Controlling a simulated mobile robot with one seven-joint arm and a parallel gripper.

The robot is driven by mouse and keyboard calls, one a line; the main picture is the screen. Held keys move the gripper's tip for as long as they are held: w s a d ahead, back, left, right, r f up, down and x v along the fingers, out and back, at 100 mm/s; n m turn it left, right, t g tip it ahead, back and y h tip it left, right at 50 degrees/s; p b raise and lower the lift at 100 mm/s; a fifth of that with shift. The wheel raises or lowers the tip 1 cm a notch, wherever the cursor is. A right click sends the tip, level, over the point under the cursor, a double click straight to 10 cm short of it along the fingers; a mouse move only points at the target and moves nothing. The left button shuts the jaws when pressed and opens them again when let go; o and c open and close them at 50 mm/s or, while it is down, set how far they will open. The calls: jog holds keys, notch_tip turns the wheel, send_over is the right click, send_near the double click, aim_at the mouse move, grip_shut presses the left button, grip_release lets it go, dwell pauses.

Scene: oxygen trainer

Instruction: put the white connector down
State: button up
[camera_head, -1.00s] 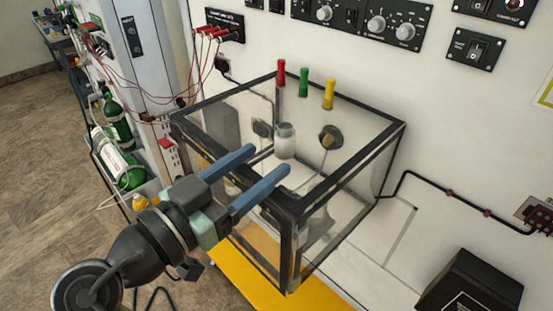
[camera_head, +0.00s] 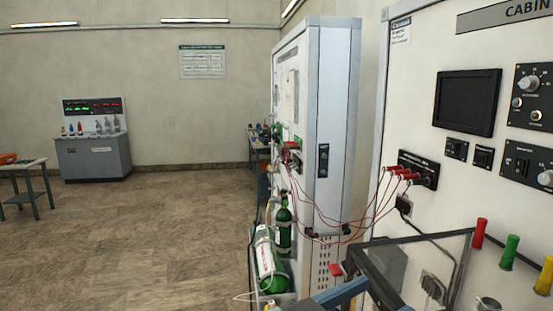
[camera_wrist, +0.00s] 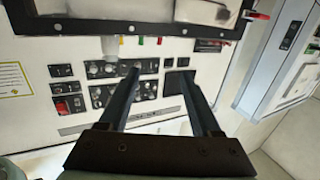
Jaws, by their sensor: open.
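My gripper (camera_wrist: 160,74) is open, with its two dark blue fingers apart and nothing between them in the wrist view. Part of a blue finger also shows at the bottom of the head view, near the dark-framed clear box (camera_head: 462,262). A pale cylindrical piece (camera_wrist: 110,46) shows beyond the fingers in the wrist view, apart from them; only a round grey top (camera_head: 488,303) shows at the lower edge of the head view. I cannot tell whether this is the white connector. No other connector is clearly visible.
Red (camera_head: 479,233), green (camera_head: 509,252) and yellow (camera_head: 543,275) capped posts stand near the wall panel. Red-plugged cables (camera_head: 400,173) run left to a tall white cabinet (camera_head: 325,110). Green cylinders (camera_head: 283,228) stand beside it.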

jog(key=w+a+r+n+t+y, duration=0.3)
jog(key=w+r+n+t+y, duration=0.1)
jog(key=r+t, duration=0.25)
jog(key=s+a+r+n+t+y, duration=0.4)
jog(key=s+r+t+y, duration=0.1)
jog(key=r, duration=0.4)
jog(key=s+a+r+n+t+y, duration=0.3)
jog(key=s+a+r+t+y, duration=0.1)
jog(key=r, duration=0.6)
jog(key=s+t+y, duration=0.1)
jog(key=t+y, duration=0.1)
jog(key=t, duration=0.1)
jog(key=shift+s+a+n, duration=0.2)
jog(key=shift+s+n, duration=0.05)
jog(key=shift+n, duration=0.15)
